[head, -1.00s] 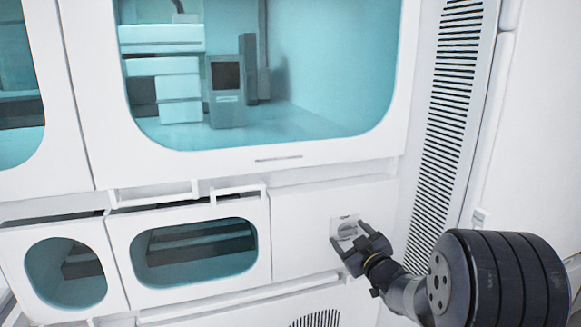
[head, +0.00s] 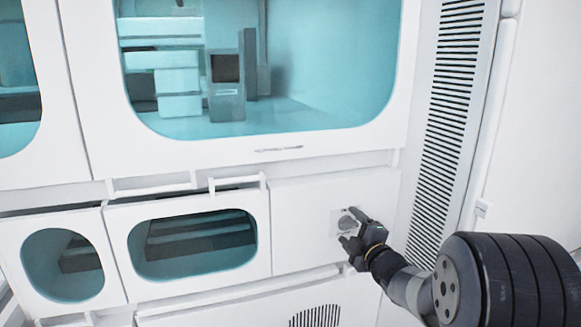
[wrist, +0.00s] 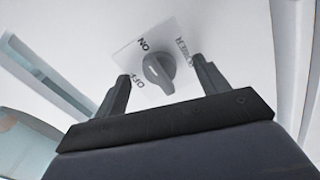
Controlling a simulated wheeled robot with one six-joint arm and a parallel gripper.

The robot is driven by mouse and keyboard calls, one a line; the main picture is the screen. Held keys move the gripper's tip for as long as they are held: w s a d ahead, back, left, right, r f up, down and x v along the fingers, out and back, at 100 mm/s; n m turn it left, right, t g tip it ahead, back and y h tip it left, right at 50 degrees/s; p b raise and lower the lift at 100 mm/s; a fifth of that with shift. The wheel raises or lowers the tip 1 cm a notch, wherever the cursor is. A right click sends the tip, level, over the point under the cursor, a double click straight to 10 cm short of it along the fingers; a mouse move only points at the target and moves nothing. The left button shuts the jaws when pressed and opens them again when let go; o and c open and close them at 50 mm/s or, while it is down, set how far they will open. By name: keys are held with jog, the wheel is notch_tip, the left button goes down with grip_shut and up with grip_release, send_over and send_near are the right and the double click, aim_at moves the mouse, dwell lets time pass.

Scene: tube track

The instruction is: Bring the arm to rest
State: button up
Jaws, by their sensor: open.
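My gripper (head: 348,228) is open in front of a grey rotary knob (head: 346,222) on a white panel at the lower right of the cabinet. In the wrist view, my gripper (wrist: 163,75) has its two dark fingers spread on either side of the knob (wrist: 158,70), apart from it. The knob sits on a pale label plate with the words ON, OFF and POWER. Whether the fingertips touch the panel cannot be told.
A large glass-fronted cabinet (head: 85,90) fills the upper left. Below it are drawers with windows (head: 120,280) and white bar handles (head: 238,182). A slatted vent (head: 447,130) runs down the wall to the right of the panel.

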jog(key=n, duration=0.3)
jog(key=shift+v, duration=1.4)
